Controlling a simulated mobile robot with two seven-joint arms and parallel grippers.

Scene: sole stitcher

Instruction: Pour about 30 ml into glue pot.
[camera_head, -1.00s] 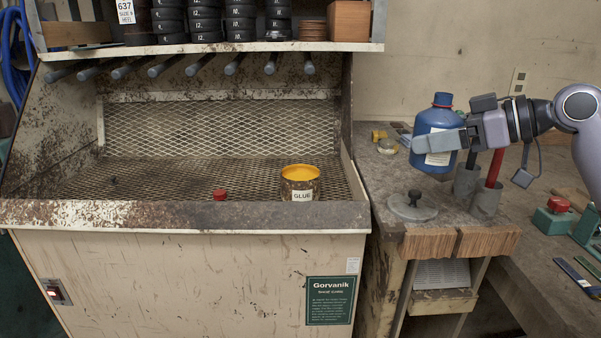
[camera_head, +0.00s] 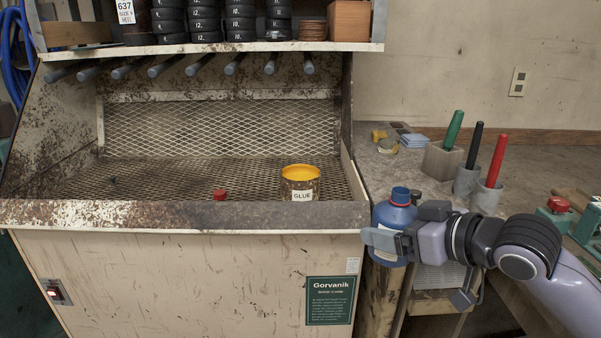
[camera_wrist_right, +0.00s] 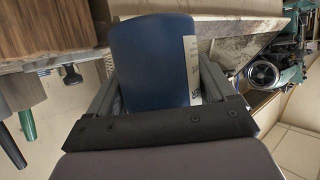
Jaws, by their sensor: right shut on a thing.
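The glue pot (camera_head: 300,186), with a yellow rim and a GLUE label, stands on the mesh floor of the booth at its front right. My right gripper (camera_head: 388,240) is shut on a blue bottle (camera_head: 393,214) with an open-looking neck and a red ring. The bottle is held about upright in front of the bench, to the right of the pot and lower in the picture. The bottle also fills the middle of the right wrist view (camera_wrist_right: 152,62), between the fingers. A red cap (camera_head: 219,195) lies at the booth's front edge. My left gripper is not in view.
The booth's front lip (camera_head: 180,215) runs between the bottle and the pot side. A shelf (camera_head: 210,47) with black rolls hangs above. Green, black and red handled tools (camera_head: 497,160) stand in grey holders on the bench at right.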

